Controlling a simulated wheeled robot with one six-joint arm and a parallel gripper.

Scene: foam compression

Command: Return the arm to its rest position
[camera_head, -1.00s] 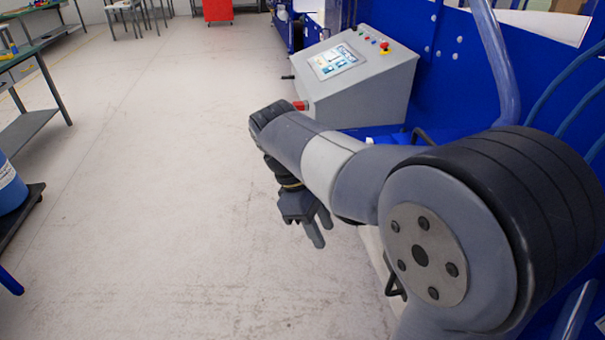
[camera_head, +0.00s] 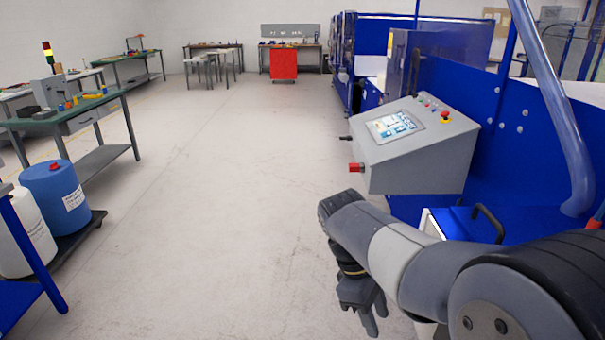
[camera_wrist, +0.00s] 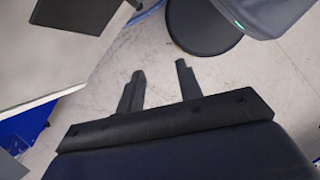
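My gripper (camera_head: 366,305) hangs low at the end of my folded grey arm, at the lower right in the head view. In the wrist view its two dark fingers (camera_wrist: 158,85) stand apart with bare floor between them. Nothing is held. The gripper is over the floor, to the left of the blue machine (camera_head: 515,160) and below the control panel (camera_head: 420,150).
The control panel carries a red knob (camera_head: 356,168) on its left side. A blue drum (camera_head: 52,195) and a white drum (camera_head: 22,235) stand at left, before a green-topped workbench (camera_head: 75,112). A red cabinet (camera_head: 284,64) stands far back. The middle floor is clear.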

